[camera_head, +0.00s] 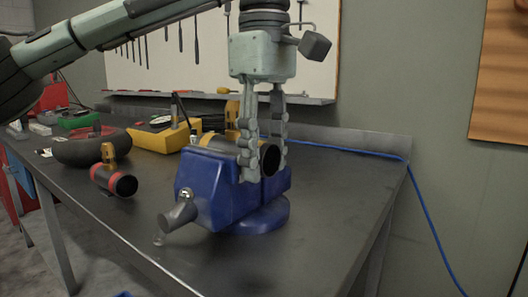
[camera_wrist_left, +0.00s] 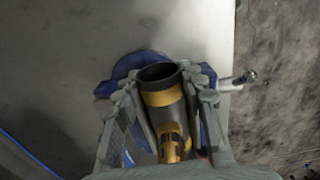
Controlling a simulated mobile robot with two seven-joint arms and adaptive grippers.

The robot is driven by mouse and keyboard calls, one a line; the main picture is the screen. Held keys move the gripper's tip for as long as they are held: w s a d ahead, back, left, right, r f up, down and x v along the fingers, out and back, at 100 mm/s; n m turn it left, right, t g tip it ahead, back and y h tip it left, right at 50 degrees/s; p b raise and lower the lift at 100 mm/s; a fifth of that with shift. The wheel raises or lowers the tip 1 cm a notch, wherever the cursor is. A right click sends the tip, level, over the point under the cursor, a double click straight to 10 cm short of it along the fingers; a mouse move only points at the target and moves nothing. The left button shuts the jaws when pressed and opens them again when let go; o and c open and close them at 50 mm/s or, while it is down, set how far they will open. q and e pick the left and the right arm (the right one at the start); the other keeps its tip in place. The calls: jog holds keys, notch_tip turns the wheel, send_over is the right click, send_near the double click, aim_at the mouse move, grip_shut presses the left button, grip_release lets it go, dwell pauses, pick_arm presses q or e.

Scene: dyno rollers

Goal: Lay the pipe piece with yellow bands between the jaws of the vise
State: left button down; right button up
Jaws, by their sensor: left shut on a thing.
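The dark pipe piece with yellow bands (camera_head: 222,143) lies roughly level at the top of the blue vise (camera_head: 212,195), its open end facing right. My left gripper (camera_head: 266,165) points down from above, its fingers shut on the pipe from both sides. In the left wrist view the pipe (camera_wrist_left: 163,82) sits between the fingers (camera_wrist_left: 166,98), with a yellow band near its rim and a yellow fitting on it. Blue vise parts (camera_wrist_left: 128,65) show on both sides of it there. The pipe appears between the jaws; whether it touches their bottom is hidden. My right gripper is out of view.
A red-banded pipe piece (camera_head: 115,183) lies on the dark bench (camera_head: 310,215) left of the vise. A dark round object (camera_head: 80,150) and a yellow tool (camera_head: 160,140) are behind. A blue cable (camera_head: 425,215) runs along the back. Bench right of the vise is clear.

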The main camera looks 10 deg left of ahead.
pick_arm(q)
jog(key=c, duration=0.8)
grip_release()
jog(key=shift+c, duration=0.2)
notch_tip(320, 180, up, 12)
